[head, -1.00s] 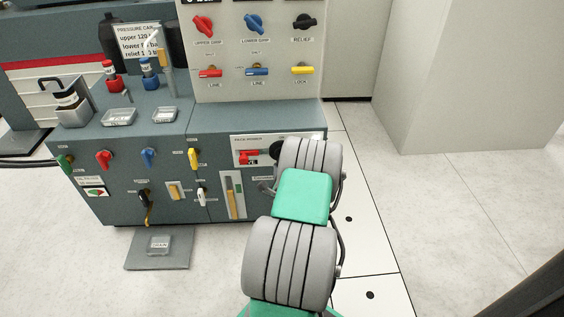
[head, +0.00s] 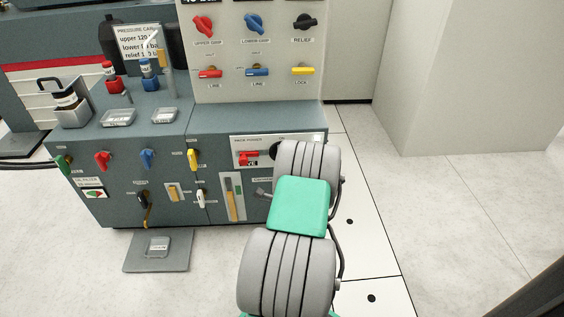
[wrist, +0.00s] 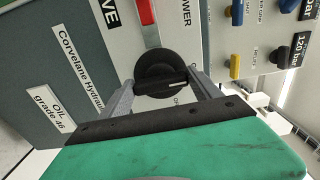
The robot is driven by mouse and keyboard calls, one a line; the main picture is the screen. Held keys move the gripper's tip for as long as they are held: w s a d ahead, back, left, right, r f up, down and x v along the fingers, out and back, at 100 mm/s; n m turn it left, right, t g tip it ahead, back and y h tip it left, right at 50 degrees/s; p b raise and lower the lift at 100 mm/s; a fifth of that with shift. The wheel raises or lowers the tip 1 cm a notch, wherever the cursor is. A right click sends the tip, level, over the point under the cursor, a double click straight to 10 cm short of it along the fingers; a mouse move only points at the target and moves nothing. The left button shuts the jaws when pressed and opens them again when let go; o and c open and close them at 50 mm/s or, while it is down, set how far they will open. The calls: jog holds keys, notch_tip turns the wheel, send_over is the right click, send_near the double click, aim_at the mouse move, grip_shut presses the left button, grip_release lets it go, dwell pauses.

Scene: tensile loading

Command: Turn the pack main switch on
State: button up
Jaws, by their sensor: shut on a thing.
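The pack power panel (head: 238,141) is a white plate on the front of the grey-green cabinet. It carries a red handle (head: 249,158) at left and a black round knob (head: 275,151) at right, partly hidden by my arm. In the wrist view the black knob (wrist: 158,68) has a raised bar with a white mark near its right end. My gripper (wrist: 161,84) has its grey fingers at the two ends of this bar and is shut on it. In the head view my fingertips are hidden behind my arm.
An upright panel with more handles (head: 253,50) stands above. The floor right of the cabinet is clear.

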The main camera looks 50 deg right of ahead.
jog(key=shift+a, duration=0.1)
jog(key=o, duration=1.1)
jog(key=shift+w, duration=0.1)
jog(key=shift+o, duration=1.4)
jog(key=b+v, duration=0.1)
jog(key=v, duration=0.6)
jog(key=shift+s+a, duration=0.2)
jog(key=shift+s, duration=0.15)
